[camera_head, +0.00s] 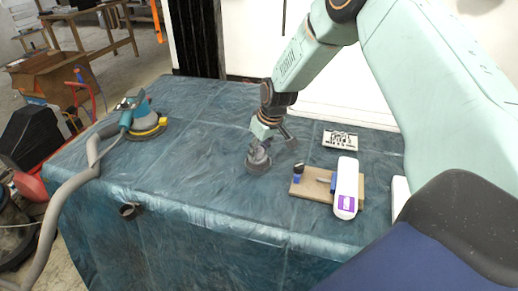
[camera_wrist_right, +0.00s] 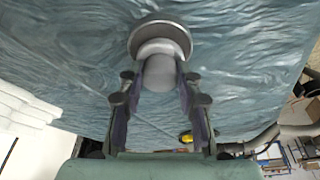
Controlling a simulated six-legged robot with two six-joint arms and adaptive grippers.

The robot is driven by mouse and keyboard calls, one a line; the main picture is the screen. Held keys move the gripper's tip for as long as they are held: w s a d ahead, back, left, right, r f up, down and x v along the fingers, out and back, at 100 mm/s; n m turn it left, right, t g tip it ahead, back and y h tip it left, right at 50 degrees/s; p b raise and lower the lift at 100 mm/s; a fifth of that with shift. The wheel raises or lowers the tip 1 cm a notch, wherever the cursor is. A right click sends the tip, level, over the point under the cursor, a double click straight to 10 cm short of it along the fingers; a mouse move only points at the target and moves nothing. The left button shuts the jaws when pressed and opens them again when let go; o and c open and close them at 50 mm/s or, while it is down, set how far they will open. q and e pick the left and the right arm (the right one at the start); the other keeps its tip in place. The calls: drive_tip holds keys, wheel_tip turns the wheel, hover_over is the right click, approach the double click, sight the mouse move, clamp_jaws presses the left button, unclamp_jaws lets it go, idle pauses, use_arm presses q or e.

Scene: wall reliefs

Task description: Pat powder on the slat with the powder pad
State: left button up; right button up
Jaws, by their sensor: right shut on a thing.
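My right gripper (camera_head: 264,141) is shut on a grey round pad with a knob (camera_head: 258,161), which looks like the powder pad. In the right wrist view the fingers (camera_wrist_right: 160,78) sit on both sides of its pale knob, and its wide grey disc (camera_wrist_right: 160,36) faces away from me. The pad is at or just above the blue sheet; I cannot tell whether it touches. A flat tan board (camera_head: 313,188), possibly the slat, lies to the right of the pad, apart from it. My left gripper is out of view.
A white bottle with a purple label (camera_head: 346,188) and a small blue and black item (camera_head: 298,174) are at the tan board. A black-and-white card (camera_head: 340,139) lies behind. A sander (camera_head: 140,118) with a hose stands at left. The sheeted table (camera_head: 190,165) is clear between.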

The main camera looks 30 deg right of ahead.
drive_tip(key=shift+f+b, duration=0.4)
drive_tip(key=shift+f, duration=0.1)
idle(0.5)
drive_tip(key=shift+s, duration=0.1)
idle(1.0)
wheel_tip(320, 180, up, 7)
drive_tip(key=p, duration=0.6)
drive_tip(key=shift+p, duration=0.4)
drive_tip(key=shift+f, duration=0.1)
idle(0.5)
